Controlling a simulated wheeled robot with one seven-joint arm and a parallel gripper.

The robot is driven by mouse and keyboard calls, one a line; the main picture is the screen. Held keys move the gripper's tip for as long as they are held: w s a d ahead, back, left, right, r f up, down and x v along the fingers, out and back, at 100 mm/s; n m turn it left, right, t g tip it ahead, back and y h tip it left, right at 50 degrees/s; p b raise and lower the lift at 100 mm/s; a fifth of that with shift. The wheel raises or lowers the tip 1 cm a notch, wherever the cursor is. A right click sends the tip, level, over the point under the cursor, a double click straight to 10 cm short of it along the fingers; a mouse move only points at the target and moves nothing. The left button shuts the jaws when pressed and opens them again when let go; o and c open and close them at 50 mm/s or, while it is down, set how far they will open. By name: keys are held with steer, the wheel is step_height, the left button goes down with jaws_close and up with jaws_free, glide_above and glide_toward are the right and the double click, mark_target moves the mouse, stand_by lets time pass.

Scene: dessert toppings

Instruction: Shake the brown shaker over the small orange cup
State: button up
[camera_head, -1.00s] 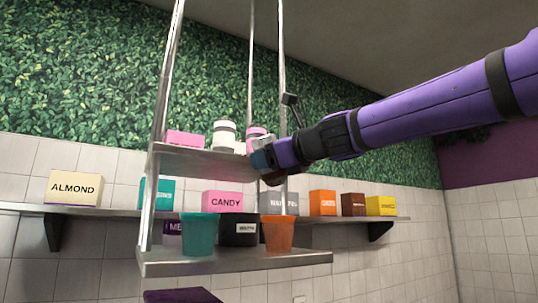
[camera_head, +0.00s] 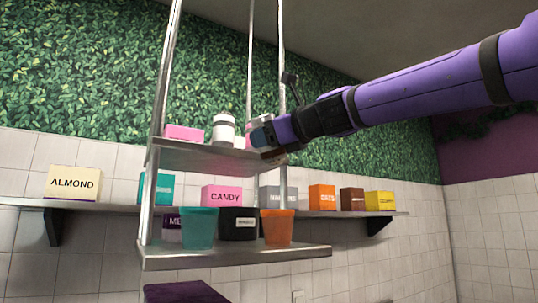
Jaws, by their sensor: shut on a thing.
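The small orange cup (camera_head: 277,229) stands upright at the right end of the lower hanging shelf. My gripper (camera_head: 263,138) is high above it, by the right end of the upper hanging shelf. It is shut on the brown shaker (camera_head: 272,157), of which only a small part shows below the gripper. The rest of the shaker is hidden behind my gripper, and its exact tilt cannot be told. The shaker is well apart from the cup.
A teal cup (camera_head: 199,229) and a black cup (camera_head: 238,224) share the lower shelf (camera_head: 235,256). The upper shelf (camera_head: 205,156) holds a pink box (camera_head: 184,132) and a white jar (camera_head: 223,128). Metal posts (camera_head: 281,90) stand close to my gripper. Labelled boxes line the wall shelf.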

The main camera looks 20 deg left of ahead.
mark_target(275, 150)
steer(key=shift+r, duration=2.1)
step_height(275, 150, down, 8)
steer(key=shift+f, duration=0.1)
stand_by(0.3)
steer(key=shift+r, duration=4.05)
step_height(275, 150, down, 8)
steer(key=shift+s+r, duration=0.1)
